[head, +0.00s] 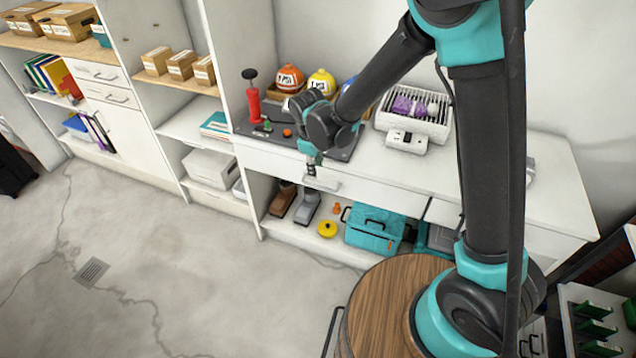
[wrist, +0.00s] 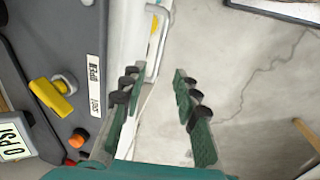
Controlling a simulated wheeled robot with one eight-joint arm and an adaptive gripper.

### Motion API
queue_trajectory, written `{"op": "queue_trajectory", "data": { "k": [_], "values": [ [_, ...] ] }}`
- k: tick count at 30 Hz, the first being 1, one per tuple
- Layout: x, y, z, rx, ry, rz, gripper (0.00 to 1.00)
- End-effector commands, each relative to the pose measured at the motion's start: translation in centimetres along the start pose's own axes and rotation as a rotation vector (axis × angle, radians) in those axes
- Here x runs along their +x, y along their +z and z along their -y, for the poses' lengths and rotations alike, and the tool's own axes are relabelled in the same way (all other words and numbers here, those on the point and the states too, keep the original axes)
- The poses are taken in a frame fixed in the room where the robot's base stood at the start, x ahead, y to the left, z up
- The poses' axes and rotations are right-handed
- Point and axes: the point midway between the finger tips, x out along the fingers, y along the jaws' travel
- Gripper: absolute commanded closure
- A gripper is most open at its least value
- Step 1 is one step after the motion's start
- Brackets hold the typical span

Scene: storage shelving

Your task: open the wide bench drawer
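The wide bench drawer (head: 375,194) is a white front under the bench top and looks shut. Its pale bar handle (head: 321,183) is partly hidden by my gripper in the head view. My gripper (head: 311,172) points down at the drawer front, close to the handle. In the wrist view the handle (wrist: 158,42) lies just beyond the tips of my gripper (wrist: 157,75). I cannot tell whether a finger touches the handle.
The bench top (head: 520,185) carries a dark mat (head: 345,152), helmets (head: 322,82) and a white rack (head: 412,115). A wooden round top (head: 385,300) is in front. Floor at left is clear.

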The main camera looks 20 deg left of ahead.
Motion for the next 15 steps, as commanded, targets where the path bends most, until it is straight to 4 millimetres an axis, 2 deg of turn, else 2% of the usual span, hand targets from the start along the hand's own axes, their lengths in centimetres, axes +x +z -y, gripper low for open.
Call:
{"op": "queue_trajectory", "data": {
  "k": [9,15],
  "values": [
    [5.5,0.0,0.0,0.002,0.0,0.0,0.69],
    [8.1,0.0,0.0,0.001,0.0,0.0,0.69]
  ]
}}
